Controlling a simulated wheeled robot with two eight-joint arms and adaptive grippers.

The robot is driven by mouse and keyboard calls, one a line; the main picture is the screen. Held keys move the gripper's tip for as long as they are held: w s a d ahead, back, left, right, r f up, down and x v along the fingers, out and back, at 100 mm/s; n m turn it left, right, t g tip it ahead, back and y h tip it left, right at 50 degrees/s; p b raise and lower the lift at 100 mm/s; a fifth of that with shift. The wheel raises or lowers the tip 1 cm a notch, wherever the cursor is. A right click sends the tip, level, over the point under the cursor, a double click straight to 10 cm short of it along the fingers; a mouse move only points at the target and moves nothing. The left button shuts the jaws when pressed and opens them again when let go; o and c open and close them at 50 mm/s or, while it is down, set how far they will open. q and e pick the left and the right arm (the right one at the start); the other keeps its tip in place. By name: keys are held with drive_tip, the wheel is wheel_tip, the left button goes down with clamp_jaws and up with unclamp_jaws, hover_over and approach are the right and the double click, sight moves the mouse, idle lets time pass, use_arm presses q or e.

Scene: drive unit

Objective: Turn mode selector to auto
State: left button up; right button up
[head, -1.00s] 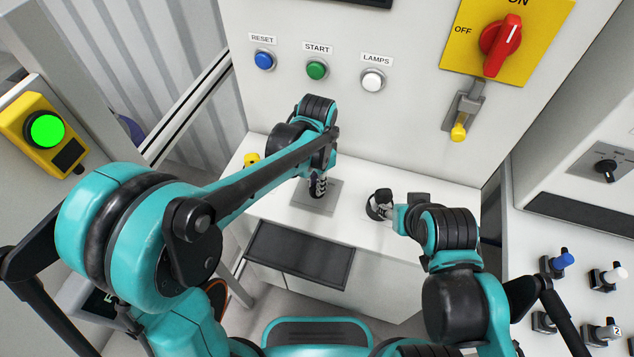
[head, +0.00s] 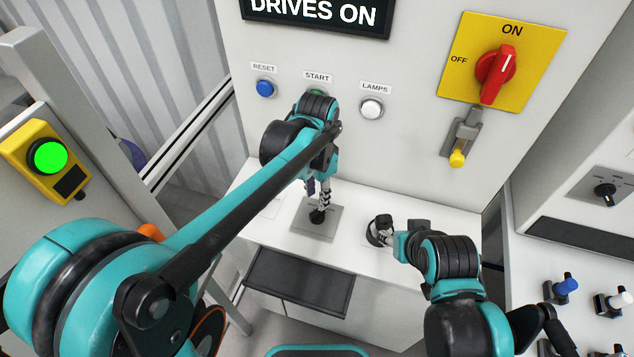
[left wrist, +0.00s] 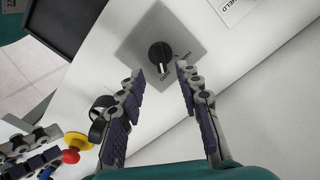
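The mode selector is a black rotary knob (left wrist: 160,56) on a square grey plate (left wrist: 140,35). The plate lies on a white desk; the knob also shows in the head view (head: 317,216). The knob's pale mark points toward my left gripper in the left wrist view; the small labels beside it are hard to read. My left gripper (left wrist: 160,70) is open and empty, its fingertips apart just short of the knob. In the head view the left gripper (head: 318,192) is above the plate. My right gripper (head: 382,231) is over the desk, right of the plate; its fingers are unclear.
A wall panel behind has a blue RESET button (head: 265,88), a white LAMPS button (head: 371,108) and a red switch (head: 495,70) at ON. A display (head: 320,12) reads DRIVES ON. A dark tray (head: 298,281) is at the desk's front. Free desk lies between the grippers.

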sight(317, 211)
use_arm(q)
wheel_tip(317, 211, up, 5)
drive_tip(key=shift+r, duration=0.1)
idle(0.6)
drive_tip(key=s+a+f+n+t, duration=0.2)
drive_tip(key=s+a+n, duration=0.3)
drive_tip(key=a, duration=0.4)
drive_tip(key=s+a+f+n+t+b, duration=0.1)
drive_tip(key=s+a+f+n+t, duration=0.2)
drive_tip(key=s+a+n+t, duration=0.2)
drive_tip(key=s+a, duration=0.2)
drive_tip(key=a, duration=0.1)
drive_tip(key=shift+a+f+n, duration=0.2)
drive_tip(key=shift+a+n, duration=0.1)
drive_tip(key=shift+a, duration=0.05)
